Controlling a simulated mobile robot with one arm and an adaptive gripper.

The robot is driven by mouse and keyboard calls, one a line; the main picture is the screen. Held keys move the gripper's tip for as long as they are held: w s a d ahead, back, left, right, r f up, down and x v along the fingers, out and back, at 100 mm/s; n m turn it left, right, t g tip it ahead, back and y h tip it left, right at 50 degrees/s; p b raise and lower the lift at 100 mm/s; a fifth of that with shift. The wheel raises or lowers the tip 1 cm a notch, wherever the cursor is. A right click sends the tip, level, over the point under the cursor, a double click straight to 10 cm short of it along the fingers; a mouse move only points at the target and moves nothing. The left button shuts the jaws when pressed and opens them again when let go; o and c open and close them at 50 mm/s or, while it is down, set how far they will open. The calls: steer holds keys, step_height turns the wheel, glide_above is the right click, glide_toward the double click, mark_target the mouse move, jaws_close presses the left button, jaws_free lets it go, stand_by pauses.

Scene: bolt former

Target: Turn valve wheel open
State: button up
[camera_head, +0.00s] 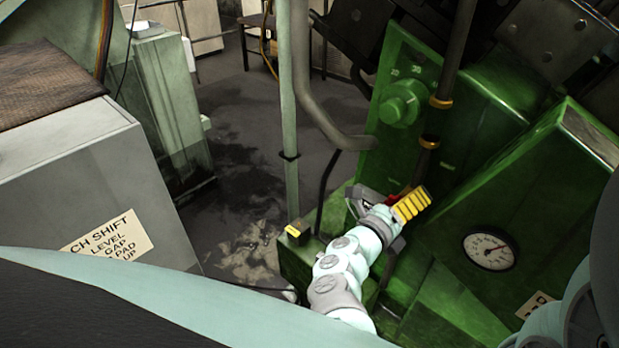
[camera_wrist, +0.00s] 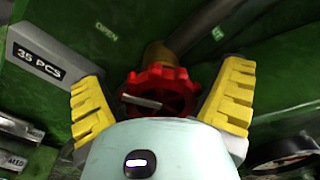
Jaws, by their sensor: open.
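The valve wheel (camera_wrist: 172,88) is red and round, with a grey handle or pin across its front. It sits on a brass-coloured pipe fitting in front of a green panel. In the wrist view my gripper (camera_wrist: 165,95) is open, with one yellow padded finger on each side of the wheel. Gaps show between the fingers and the rim, and my wrist housing hides the wheel's lower edge. In the head view my gripper (camera_head: 395,210) reaches to the green machine, and only a bit of red shows behind its yellow finger.
The green machine (camera_head: 470,230) carries a round gauge (camera_head: 489,248) and a green knob (camera_head: 402,102). "OPEN" (camera_wrist: 106,32) is marked above left of the wheel, and a "35 PCS" label (camera_wrist: 39,62) is at left. A vertical pipe (camera_head: 288,100) stands left of my arm. Open floor (camera_head: 245,150) lies beyond.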

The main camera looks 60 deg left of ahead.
steer(key=shift+r, duration=0.1)
steer(key=c, duration=1.3)
steer(key=shift+o, duration=0.2)
steer(key=shift+o, duration=0.2)
steer(key=b, duration=0.3)
steer(key=shift+s+a+f+b, duration=0.2)
steer(key=shift+f+b, duration=0.1)
steer(key=shift+f, duration=0.1)
steer(key=n+b, duration=0.1)
steer(key=b, duration=0.1)
steer(key=shift+w+d+r+b, duration=0.1)
steer(key=shift+d+b, duration=0.05)
steer(key=shift+b, duration=0.25)
steer(key=shift+r+n, duration=0.15)
steer(key=shift+n, duration=0.25)
